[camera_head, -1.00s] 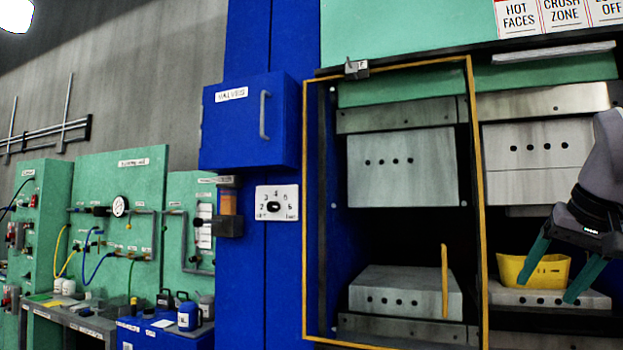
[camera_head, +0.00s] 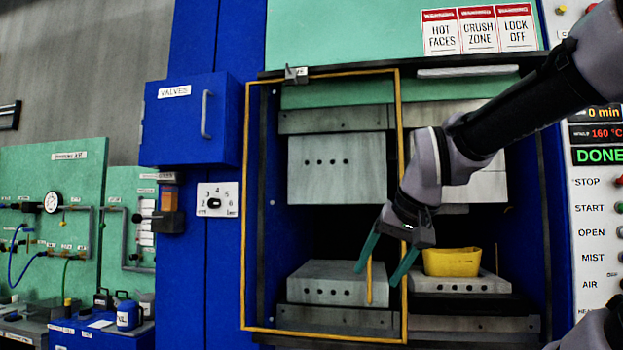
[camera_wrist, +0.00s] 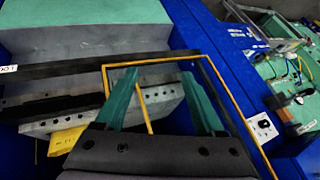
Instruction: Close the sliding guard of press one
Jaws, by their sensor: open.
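The sliding guard (camera_head: 244,215) is a yellow-edged frame with a see-through middle. It stands across the left half of the press opening, and the right half is uncovered. Its upright yellow handle bar (camera_head: 369,282) is low near the guard's right edge. My gripper (camera_head: 376,278) is in front of the guard, pointing down, with its two green fingers open. The bar shows between the fingers in the head view and in the wrist view (camera_wrist: 145,110). I cannot tell whether either finger touches it.
A yellow tub (camera_head: 452,262) sits on the lower right platen (camera_head: 460,283). The control panel (camera_head: 597,240), showing DONE, is at the right. A blue valves cabinet (camera_head: 188,125) and a dial (camera_head: 217,200) are left of the opening. My arm crosses the upper right of the opening.

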